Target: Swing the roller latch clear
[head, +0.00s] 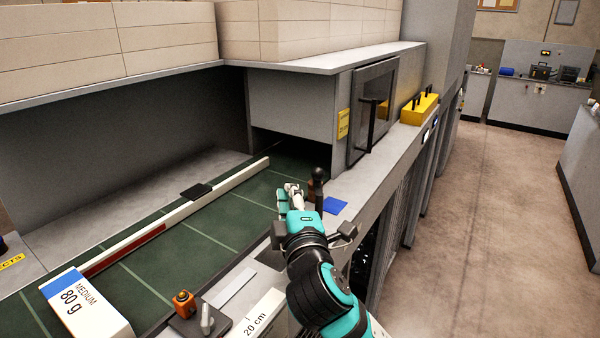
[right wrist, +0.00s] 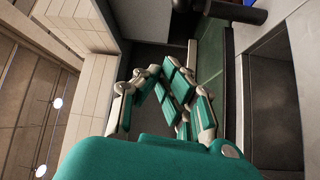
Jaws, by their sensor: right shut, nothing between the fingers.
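A dark upright handle (head: 318,177) with a rounded top stands at the near edge of the green conveyor; it may be the roller latch, but I cannot tell for sure. My right gripper (head: 290,196) is just left of this handle, over the conveyor edge. Its fingers are shut and empty, and they also show in the right wrist view (right wrist: 165,82). A dark cylinder, likely the same handle (right wrist: 236,12), lies at the top of that view, apart from the fingers. The lower part of the handle is partly hidden in the head view. My left gripper is out of view.
The green conveyor (head: 215,222) has a long white rail (head: 222,181). A ream marked MEDIUM 80 g (head: 88,305) lies front left. An orange fitting (head: 183,300) and a 20 cm block (head: 262,316) stand nearby. A blue pad (head: 335,205) lies right of the handle. A grey cabinet (head: 290,104) stands behind.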

